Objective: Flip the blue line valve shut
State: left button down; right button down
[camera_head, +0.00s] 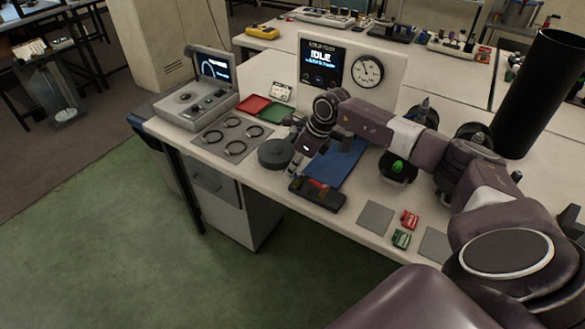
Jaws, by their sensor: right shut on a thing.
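My right gripper (294,166) points down at the front of the workbench, between a round dark disc and a black block with a red part on top (318,192). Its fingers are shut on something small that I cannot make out. The blue line valve cannot be told apart in this view; the arm and gripper may hide it. A blue mat (338,163) lies just right of the gripper. My left gripper is not in view.
The round dark disc (275,153) is close left of the gripper. A grey panel with several rings (228,140), red (252,105) and green trays, and a console (200,100) stand left. A gauge panel (345,70) reads IDLE. Red (409,219) and green (401,239) blocks lie right.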

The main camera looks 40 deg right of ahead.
jog(key=shift+w+d+r+m+h, duration=0.15)
jog(key=shift+m+h, duration=0.15)
jog(key=shift+m, duration=0.8)
jog(key=c, duration=2)
grip_release()
jog(key=v, duration=1.2)
jog(key=shift+s, duration=0.25)
